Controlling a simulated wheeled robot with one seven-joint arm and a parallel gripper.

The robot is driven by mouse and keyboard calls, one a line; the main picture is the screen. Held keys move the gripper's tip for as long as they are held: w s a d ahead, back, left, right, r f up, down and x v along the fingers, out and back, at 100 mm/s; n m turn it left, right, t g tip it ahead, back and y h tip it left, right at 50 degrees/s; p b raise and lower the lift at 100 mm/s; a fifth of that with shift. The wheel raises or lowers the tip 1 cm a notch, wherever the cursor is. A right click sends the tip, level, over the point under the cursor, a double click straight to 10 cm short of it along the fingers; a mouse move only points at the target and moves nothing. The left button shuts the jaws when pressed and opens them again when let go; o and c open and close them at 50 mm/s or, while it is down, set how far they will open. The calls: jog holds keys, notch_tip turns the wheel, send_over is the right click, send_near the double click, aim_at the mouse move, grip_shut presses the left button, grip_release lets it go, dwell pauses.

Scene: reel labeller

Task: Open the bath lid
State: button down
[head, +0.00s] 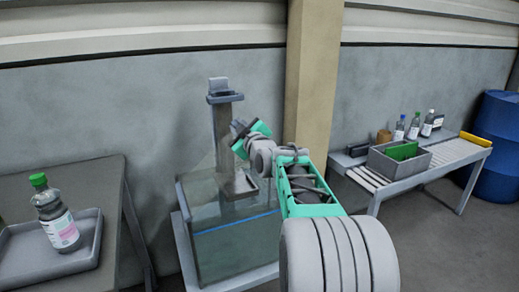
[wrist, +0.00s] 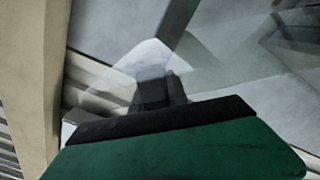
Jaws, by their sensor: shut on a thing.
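The bath is a clear glass tank (head: 235,250) with liquid in it, standing on a pale base below my arm. A faint see-through panel, which looks like the bath lid (head: 207,158), slopes up above the tank beside a grey post. My gripper (head: 240,130) is high above the tank by the post, shut on what looks like the lid's handle; the grip itself is mostly hidden. In the wrist view a green finger with a black edge (wrist: 165,120) fills the bottom, with a small grey block (wrist: 155,88) and clear panel beyond it.
A grey post (head: 221,125) with a bracket on top rises behind the tank, near a tan pillar (head: 312,85). At left, a tray (head: 85,255) holds a green-capped bottle (head: 57,215). At right, a slatted bench (head: 455,152) carries a grey bin (head: 385,165) and several bottles.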

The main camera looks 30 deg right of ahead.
jog(key=w+a+r+n, duration=0.1)
jog(key=a+r+n, duration=0.1)
jog(key=a, duration=0.7)
jog(key=w+a+r+n+b, duration=0.1)
jog(key=a+r+n, duration=0.2)
jog(key=a, duration=0.7)
jog(key=w+a+r+n, duration=0.1)
jog(key=a+r+n, duration=0.1)
jog(key=a+n, duration=0.4)
jog(key=shift+w+a+r, duration=0.25)
jog(key=shift+a+r, duration=0.05)
jog(key=shift+a, duration=1.55)
jog(key=c, duration=1.3)
grip_release()
jog(key=shift+f, duration=0.15)
jog(key=s, duration=0.5)
jog(key=s+a, duration=0.1)
jog(key=s, duration=0.1)
jog(key=shift+s+b, duration=0.35)
jog(key=shift+b, duration=0.05)
